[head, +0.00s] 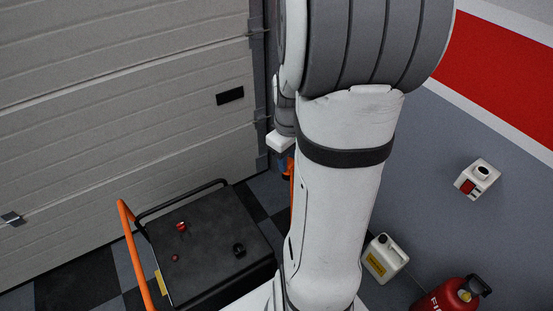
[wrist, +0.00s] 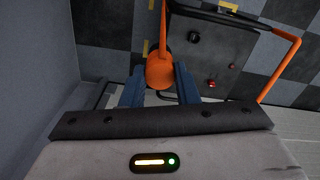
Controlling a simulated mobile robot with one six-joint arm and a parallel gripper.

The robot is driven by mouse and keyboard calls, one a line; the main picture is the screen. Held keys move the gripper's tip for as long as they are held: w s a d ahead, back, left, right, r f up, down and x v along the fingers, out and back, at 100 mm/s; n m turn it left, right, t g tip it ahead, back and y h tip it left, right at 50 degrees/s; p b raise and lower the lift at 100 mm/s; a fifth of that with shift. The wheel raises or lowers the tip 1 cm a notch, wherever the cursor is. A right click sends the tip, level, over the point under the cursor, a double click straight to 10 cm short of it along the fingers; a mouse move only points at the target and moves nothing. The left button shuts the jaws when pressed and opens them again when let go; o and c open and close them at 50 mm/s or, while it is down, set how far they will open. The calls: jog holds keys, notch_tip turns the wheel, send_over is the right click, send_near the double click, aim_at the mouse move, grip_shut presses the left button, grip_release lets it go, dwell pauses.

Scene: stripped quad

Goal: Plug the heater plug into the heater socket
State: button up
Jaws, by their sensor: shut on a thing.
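My gripper (wrist: 159,80) has its two blue fingers closed around the orange plug (wrist: 160,72) in the wrist view. An orange cord (wrist: 163,28) runs from the plug. In the head view my arm hides most of the gripper, and only a sliver of the orange plug (head: 290,168) shows beside the arm. A pale wall unit (head: 477,179) with a red switch and a round outlet is on the grey wall at right. A black box (head: 205,245) with a round black fitting (head: 239,250) stands at lower left. I cannot tell which is the heater socket.
The black box has an orange tube handle (head: 132,245) and red controls. A pale jug (head: 384,258) and a red extinguisher (head: 450,297) stand by the right wall. A grey panelled door (head: 120,100) fills the left. Checkered floor shows around the box.

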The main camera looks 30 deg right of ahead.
jog(key=s+d, duration=0.4)
jog(key=d, duration=0.5)
jog(key=shift+s, duration=0.15)
jog(key=shift+d, duration=0.2)
jog(key=s+d, duration=0.6)
jog(key=d, duration=0.6)
jog(key=shift+d, duration=0.25)
jog(key=shift+d, duration=0.1)
jog(key=s+d+p, duration=0.1)
jog(key=s+d, duration=0.5)
jog(key=d, duration=0.6)
jog(key=shift+d, duration=0.25)
jog(key=s+d+p, duration=0.1)
jog(key=s+d, duration=0.5)
jog(key=d, duration=0.6)
jog(key=shift+d, duration=0.35)
